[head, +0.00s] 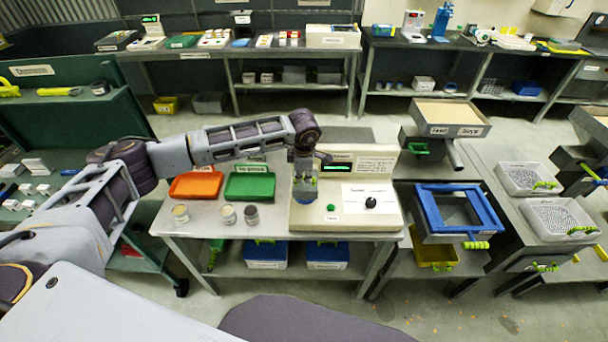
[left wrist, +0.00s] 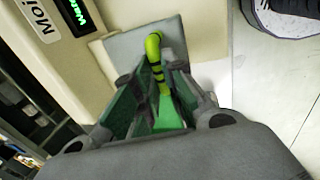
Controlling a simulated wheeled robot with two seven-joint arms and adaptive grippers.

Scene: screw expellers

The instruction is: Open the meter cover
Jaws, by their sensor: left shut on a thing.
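The meter (head: 370,215) is a cream box on the middle table, with a green-lit display at its back, a green button and a black knob. Its display (left wrist: 75,15) shows at the upper left in the left wrist view. The meter cover (left wrist: 125,55) is a flat grey-blue plate beside the display, with a bright green handle (left wrist: 155,62). My left gripper (head: 304,188) is over the meter's left part and mostly hides the cover in the head view. In the left wrist view its fingers (left wrist: 160,105) are shut around the lower part of the handle. My right gripper is not in view.
An orange tray (head: 195,185), a green tray (head: 250,184) and several small cups (head: 228,214) stand on the table left of the meter. Blue bins (head: 266,254) sit on the shelf below. A blue-framed machine (head: 428,209) stands close on the right.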

